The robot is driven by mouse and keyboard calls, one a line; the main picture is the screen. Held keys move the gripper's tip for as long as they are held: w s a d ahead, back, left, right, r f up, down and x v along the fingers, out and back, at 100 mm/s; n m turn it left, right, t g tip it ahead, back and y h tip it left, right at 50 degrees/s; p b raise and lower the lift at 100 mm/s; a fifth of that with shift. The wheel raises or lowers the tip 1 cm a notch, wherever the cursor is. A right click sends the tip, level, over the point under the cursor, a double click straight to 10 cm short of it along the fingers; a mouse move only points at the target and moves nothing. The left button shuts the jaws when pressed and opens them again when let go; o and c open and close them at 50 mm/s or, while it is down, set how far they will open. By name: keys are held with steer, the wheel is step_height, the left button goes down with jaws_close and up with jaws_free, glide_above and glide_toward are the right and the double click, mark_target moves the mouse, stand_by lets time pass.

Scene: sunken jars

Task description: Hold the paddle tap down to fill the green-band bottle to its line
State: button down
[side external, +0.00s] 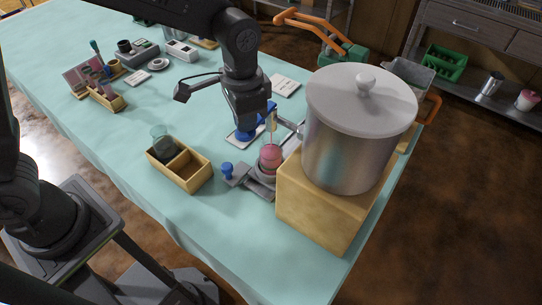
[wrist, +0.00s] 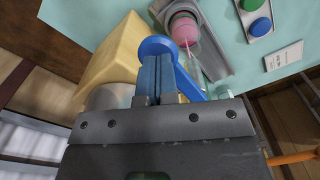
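A large lidded metal urn (side external: 350,150) stands on a wooden block (side external: 318,205). A blue paddle (side external: 271,107) shows by its tap, and in the wrist view it is a blue rounded piece (wrist: 158,44) just beyond my fingertips. My gripper (wrist: 157,78) looks shut, its fingers together against or very close to the paddle; contact is unclear. A bottle with pink contents (side external: 270,157) stands on a grey stand below the tap; it also shows in the wrist view (wrist: 184,29). I cannot make out a green band or fill line on it.
A wooden two-part tray (side external: 193,181) holds a greenish glass container (side external: 162,143) in its left compartment; the right one looks empty. A blue knob (side external: 227,169) sits beside the stand. A panel with green and blue buttons (wrist: 257,27) lies nearby. Other items crowd the table's far left.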

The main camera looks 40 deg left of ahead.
steer(key=shift+r, duration=2.65)
steer(key=s+a+r+n+t, duration=0.2)
steer(key=s+a+n, duration=0.1)
steer(key=s+a, duration=0.4)
steer(key=s+a+r+n+t, duration=0.3)
steer(key=s+a, duration=0.4)
steer(key=s, duration=0.1)
steer(key=shift+s+t, duration=0.25)
steer(key=shift+t, duration=0.05)
steer(key=c, duration=1.8)
jaws_free()
